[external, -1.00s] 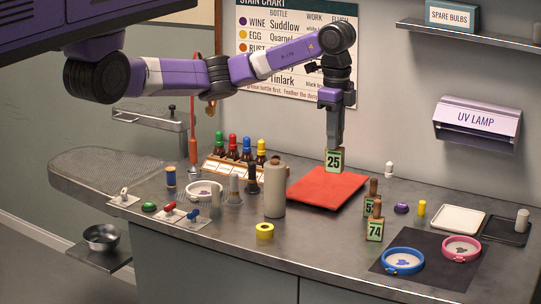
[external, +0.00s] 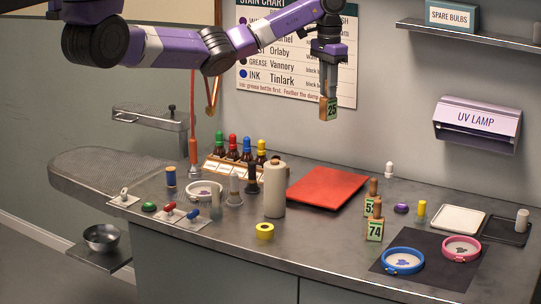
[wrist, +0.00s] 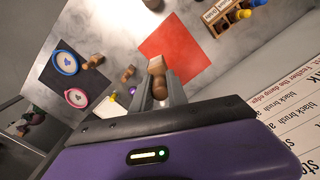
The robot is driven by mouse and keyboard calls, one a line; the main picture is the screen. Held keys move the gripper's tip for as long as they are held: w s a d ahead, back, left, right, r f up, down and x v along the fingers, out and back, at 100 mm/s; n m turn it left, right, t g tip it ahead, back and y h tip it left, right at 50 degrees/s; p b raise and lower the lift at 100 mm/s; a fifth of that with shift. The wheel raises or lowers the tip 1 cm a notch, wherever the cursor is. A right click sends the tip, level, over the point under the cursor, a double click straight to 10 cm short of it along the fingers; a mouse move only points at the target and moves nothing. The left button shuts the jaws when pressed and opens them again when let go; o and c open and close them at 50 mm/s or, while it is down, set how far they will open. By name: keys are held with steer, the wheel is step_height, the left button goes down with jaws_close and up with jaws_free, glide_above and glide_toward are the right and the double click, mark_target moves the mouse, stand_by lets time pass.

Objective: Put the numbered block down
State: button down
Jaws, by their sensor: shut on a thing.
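My gripper (external: 328,85) is shut on the block numbered 25 (external: 328,107), holding it in the air well above the counter, in front of the stain chart. In the wrist view the brown wooden top of the held block (wrist: 157,67) shows between the two fingers. Two more numbered blocks stand on the counter: one marked 74 (external: 375,229) and, just behind it, one whose number is partly hidden (external: 369,210). The red mat (external: 327,187) lies below my gripper, bare.
A blue hoop (external: 403,261) and a pink hoop (external: 461,248) lie on a dark mat (external: 428,279) at right. The UV lamp (external: 477,122) hangs on the wall.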

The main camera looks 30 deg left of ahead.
steer(key=w+a+f+n, duration=0.3)
steer(key=a+n, duration=0.1)
steer(key=a, duration=0.1)
steer(key=shift+s+a+f+b, duration=0.1)
steer(key=shift+f+b, duration=1.4)
steer(key=shift+f, duration=3.4)
steer(key=shift+s+a+f+b, duration=0.1)
steer(key=shift+f+b, duration=1.35)
steer(key=shift+f, duration=3.4)
steer(key=shift+f, duration=0.15)
steer(key=c, duration=1.3)
jaws_free()
